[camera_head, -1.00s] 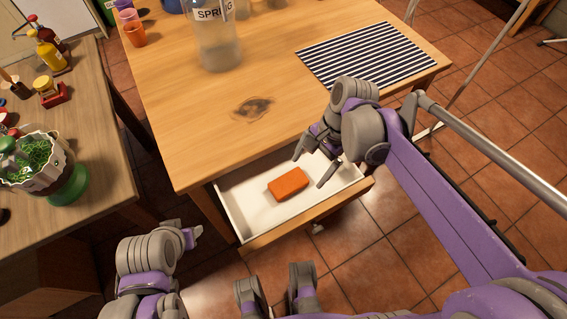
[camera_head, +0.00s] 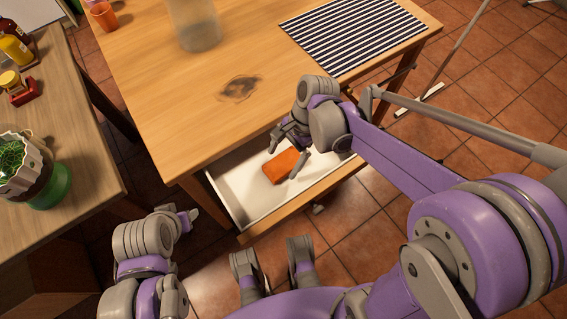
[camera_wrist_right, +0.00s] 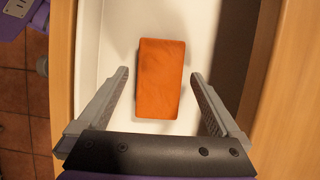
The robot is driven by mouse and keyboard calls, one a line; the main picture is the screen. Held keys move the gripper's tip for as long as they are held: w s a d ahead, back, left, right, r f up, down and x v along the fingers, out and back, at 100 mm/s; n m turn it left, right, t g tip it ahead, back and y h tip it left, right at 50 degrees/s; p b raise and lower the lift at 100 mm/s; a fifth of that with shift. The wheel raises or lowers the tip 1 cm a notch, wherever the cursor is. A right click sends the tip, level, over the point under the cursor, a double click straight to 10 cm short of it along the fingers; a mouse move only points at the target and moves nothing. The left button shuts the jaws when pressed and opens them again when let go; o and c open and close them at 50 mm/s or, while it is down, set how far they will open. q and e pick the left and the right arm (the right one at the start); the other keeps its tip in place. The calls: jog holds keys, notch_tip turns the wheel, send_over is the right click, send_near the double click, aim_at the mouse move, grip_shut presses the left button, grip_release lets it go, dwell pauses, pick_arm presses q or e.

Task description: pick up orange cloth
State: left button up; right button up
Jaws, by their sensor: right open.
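The orange cloth (camera_head: 283,166) is a folded, brick-shaped block lying in the open white drawer (camera_head: 240,196) of the wooden table. It also shows in the right wrist view (camera_wrist_right: 160,78), lying on the white drawer floor. My right gripper (camera_head: 286,154) is open above the drawer, close to the cloth. In the right wrist view its two fingers (camera_wrist_right: 160,84) stand on either side of the cloth, with gaps on both sides. One finger hides a little of the cloth in the head view. My left gripper (camera_head: 191,216) is low, outside the drawer at its left; its jaw state is unclear.
The wooden table (camera_head: 175,110) carries a glass jar (camera_head: 193,25), an orange cup (camera_head: 103,16) and a striped mat (camera_head: 350,38). A side counter (camera_head: 85,150) at the left holds a planter (camera_head: 25,170) and bottles. The drawer walls stand close around the right gripper.

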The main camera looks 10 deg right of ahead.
jog(key=shift+s+a+f, duration=0.1)
jog(key=shift+a+f, duration=0.15)
jog(key=shift+f, duration=0.45)
jog(key=shift+f, duration=0.25)
jog(key=shift+c, duration=0.2)
jog(key=c, duration=1.2)
